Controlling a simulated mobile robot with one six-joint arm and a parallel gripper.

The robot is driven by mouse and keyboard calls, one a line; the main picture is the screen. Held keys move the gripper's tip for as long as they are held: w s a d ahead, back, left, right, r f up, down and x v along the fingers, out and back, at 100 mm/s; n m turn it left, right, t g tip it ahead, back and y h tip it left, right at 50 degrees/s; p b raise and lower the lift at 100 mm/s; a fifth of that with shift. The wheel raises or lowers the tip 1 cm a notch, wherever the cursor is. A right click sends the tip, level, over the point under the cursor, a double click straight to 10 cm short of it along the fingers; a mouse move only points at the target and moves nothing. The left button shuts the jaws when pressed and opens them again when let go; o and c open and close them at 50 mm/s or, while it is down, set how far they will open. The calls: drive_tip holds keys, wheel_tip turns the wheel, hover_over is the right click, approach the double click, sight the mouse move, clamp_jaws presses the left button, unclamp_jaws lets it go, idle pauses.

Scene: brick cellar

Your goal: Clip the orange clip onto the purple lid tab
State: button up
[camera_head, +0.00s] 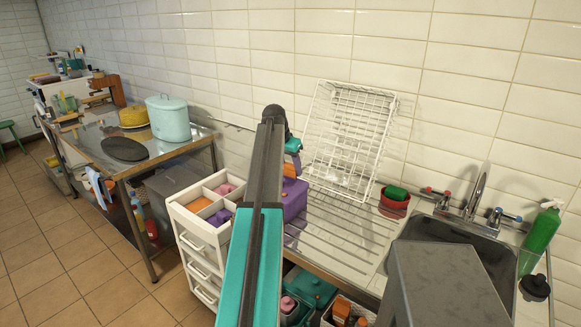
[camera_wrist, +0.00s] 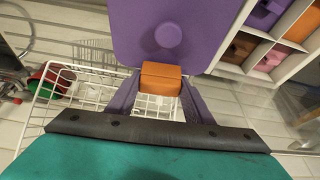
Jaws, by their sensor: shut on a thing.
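My gripper (camera_wrist: 160,84) is shut on the orange clip (camera_wrist: 161,78), a small block between its fingertips in the wrist view. The purple lid (camera_wrist: 160,30), with a round raised knob, fills the top middle of that view. The clip overlaps the lid's near edge in the picture; I cannot tell whether they touch. The lid tab is not distinguishable, perhaps hidden behind the clip. In the head view the purple container (camera_head: 294,198) stands on the draining board, partly hidden by my arm. A bit of orange shows at my gripper there.
A white drawer unit (camera_head: 190,232) with compartments of orange, purple and pink pieces stands left of the container. A white wire rack (camera_head: 350,135) leans on the wall behind. A red bowl (camera_head: 394,203) and the sink (camera_head: 455,235) are to the right.

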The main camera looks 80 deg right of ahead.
drive_tip(key=shift+f, duration=0.4)
drive_tip(key=o, duration=1.1)
drive_tip(key=shift+r, duration=0.1)
drive_tip(key=b+v, duration=0.2)
drive_tip(key=v, duration=1.1)
drive_tip(key=shift+r+b, duration=0.3)
drive_tip(key=shift+b, duration=0.05)
drive_tip(key=shift+a, duration=0.1)
